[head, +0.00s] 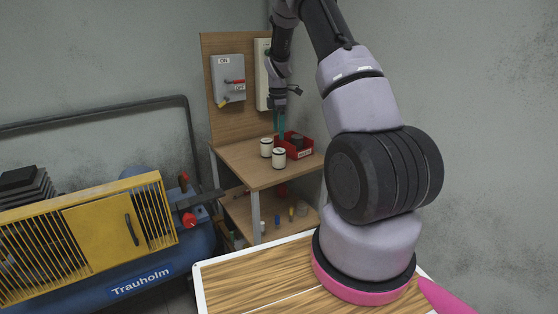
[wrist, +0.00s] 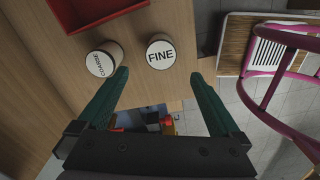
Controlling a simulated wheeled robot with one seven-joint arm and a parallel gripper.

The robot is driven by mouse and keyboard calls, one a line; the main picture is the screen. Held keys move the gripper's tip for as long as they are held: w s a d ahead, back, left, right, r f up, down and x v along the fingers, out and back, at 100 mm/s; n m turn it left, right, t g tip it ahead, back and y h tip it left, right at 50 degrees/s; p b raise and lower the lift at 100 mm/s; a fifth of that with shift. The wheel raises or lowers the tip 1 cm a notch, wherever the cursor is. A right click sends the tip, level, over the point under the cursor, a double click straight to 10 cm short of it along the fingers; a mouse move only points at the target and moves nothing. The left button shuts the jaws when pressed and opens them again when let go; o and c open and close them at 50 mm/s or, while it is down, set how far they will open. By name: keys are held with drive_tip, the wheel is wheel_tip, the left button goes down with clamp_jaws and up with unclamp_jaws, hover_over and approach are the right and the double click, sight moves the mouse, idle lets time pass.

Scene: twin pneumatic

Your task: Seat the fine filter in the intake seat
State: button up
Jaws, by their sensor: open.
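The fine filter, a white cylinder with a dark-rimmed lid marked FINE (wrist: 161,55), stands upright on the wooden bench top. In the head view it appears to be the nearer white can (head: 279,158). My gripper (wrist: 160,76) is open and empty above the bench, its teal fingers apart with the fine filter showing between and beyond the tips. In the head view my gripper (head: 279,122) hangs downward above the cans. A similar filter marked COARSE (wrist: 102,60) stands beside it, apart. I cannot identify the intake seat in either view.
A red bin (head: 305,154) holding dark items sits close to the filters on the bench (head: 248,172). A switch box (head: 228,78) is on the back panel. The blue and yellow compressor (head: 110,225) stands left. Small items lie on the lower shelf (head: 245,222).

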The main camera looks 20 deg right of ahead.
sight(279, 150)
wheel_tip(279, 150, down, 9)
drive_tip(key=shift+d+f, duration=0.1)
clamp_jaws()
idle(0.5)
